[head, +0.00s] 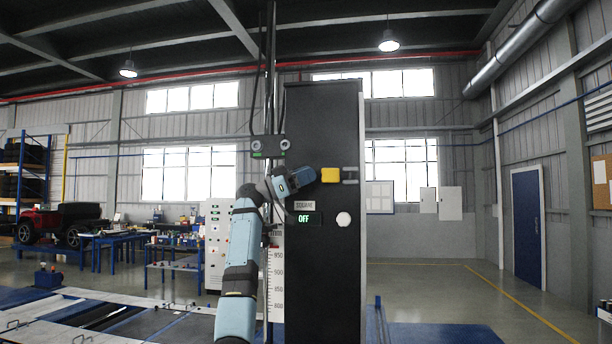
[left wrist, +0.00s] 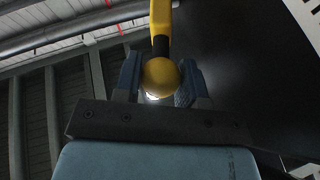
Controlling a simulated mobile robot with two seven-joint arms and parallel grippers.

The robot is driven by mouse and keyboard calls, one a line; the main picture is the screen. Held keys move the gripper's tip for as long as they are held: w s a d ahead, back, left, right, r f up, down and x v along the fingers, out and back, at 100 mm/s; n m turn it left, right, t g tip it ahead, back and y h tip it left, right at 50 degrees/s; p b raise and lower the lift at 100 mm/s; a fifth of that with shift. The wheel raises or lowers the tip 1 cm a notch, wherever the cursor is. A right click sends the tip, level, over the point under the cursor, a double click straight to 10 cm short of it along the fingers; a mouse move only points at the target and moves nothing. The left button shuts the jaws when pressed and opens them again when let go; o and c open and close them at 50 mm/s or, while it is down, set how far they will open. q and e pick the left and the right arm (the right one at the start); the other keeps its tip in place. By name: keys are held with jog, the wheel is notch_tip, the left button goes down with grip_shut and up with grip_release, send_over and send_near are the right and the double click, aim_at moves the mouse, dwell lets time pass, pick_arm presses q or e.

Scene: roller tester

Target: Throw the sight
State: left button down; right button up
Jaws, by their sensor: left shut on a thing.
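A yellow lever (head: 330,175) sits on the front of the tall black column (head: 325,260). In the left wrist view its round yellow knob (left wrist: 161,78) lies between my fingers, with a dark collar and a yellow arm beyond it. My left gripper (head: 311,175) reaches the lever from the left and is shut on the knob; it also shows in the left wrist view (left wrist: 160,84). In the head view my fingers hide the knob. Below, a small display (head: 304,219) reads OFF in green, under a small label plate (head: 304,205). My right gripper is not in view.
A grey bracket (head: 350,175) is right of the lever, and a white round button (head: 343,219) is lower on the column. A numbered scale (head: 277,275) stands along the column's left side. Open floor (head: 440,290) lies to the right.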

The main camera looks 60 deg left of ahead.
pick_arm(q)
jog(key=c, duration=1.1)
grip_release()
jog(key=o, duration=0.4)
jog(key=shift+w+f, duration=0.1)
jog(key=shift+w, duration=0.1)
jog(key=shift+s, duration=0.15)
jog(key=shift+s+a+f+b, duration=0.15)
jog(key=shift+s+f+b, duration=0.05)
jog(key=shift+s+b, duration=0.1)
jog(key=b+v, duration=0.4)
jog(key=v, duration=0.9)
jog(key=shift+b, duration=0.35)
